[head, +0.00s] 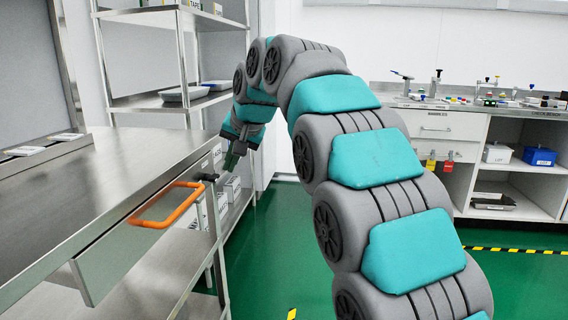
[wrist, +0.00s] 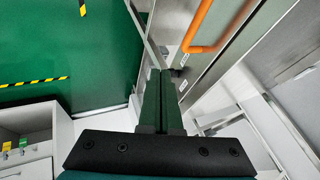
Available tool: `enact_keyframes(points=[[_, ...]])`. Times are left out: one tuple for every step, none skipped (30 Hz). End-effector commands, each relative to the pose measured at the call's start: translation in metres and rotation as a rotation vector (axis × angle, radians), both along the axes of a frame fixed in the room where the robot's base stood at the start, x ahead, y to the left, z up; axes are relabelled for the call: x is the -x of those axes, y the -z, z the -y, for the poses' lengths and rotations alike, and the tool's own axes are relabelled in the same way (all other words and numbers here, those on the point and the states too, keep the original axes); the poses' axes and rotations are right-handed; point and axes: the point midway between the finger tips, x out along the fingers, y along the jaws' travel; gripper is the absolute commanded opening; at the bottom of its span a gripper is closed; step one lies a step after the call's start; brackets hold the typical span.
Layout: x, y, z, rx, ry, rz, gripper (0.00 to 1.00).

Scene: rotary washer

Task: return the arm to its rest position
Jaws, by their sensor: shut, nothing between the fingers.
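My arm, grey and teal, arches from the lower right of the head view up and over to the left. My gripper (head: 232,160) hangs at its end, pointing down, beside the right end of the steel table. In the wrist view my gripper (wrist: 160,72) has its two dark fingers together, with nothing between them. The gripper is apart from the orange handle (head: 166,204), which lies to its left in the head view. In the wrist view the orange handle (wrist: 207,28) is beyond the fingertips, to the right.
The steel table (head: 70,190) is at left, its handled front panel close to the gripper. A steel shelf rack (head: 160,102) stands behind. A white workbench (head: 440,125) with bins is at right. Green floor (head: 515,270) is open between, with yellow-black tape.

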Motion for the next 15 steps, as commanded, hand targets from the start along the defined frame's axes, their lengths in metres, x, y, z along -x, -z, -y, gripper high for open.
enact_keyframes(points=[[0.004, 0.006, 0.014, 0.016, 0.011, -0.014, 0.0], [0.007, 0.01, 0.023, 0.028, 0.017, -0.023, 0.0], [0.012, 0.014, 0.037, 0.045, 0.026, -0.031, 0.0], [0.017, 0.021, 0.049, 0.061, 0.033, -0.045, 0.0], [0.022, 0.027, 0.06, 0.076, 0.039, -0.057, 0.0], [0.03, 0.035, 0.076, 0.095, 0.046, -0.074, 0.0], [0.037, 0.04, 0.088, 0.11, 0.053, -0.085, 0.0], [0.043, 0.047, 0.099, 0.126, 0.057, -0.098, 0.0], [0.053, 0.056, 0.114, 0.145, 0.062, -0.118, 0.0], [0.061, 0.062, 0.125, 0.158, 0.067, -0.13, 0.0], [0.07, 0.069, 0.136, 0.174, 0.069, -0.147, 0.0], [0.081, 0.078, 0.15, 0.191, 0.074, -0.164, 0.0], [0.091, 0.085, 0.16, 0.204, 0.075, -0.18, 0.0], [0.1, 0.091, 0.17, 0.217, 0.078, -0.192, 0.0], [0.113, 0.102, 0.183, 0.234, 0.08, -0.213, 0.0]])
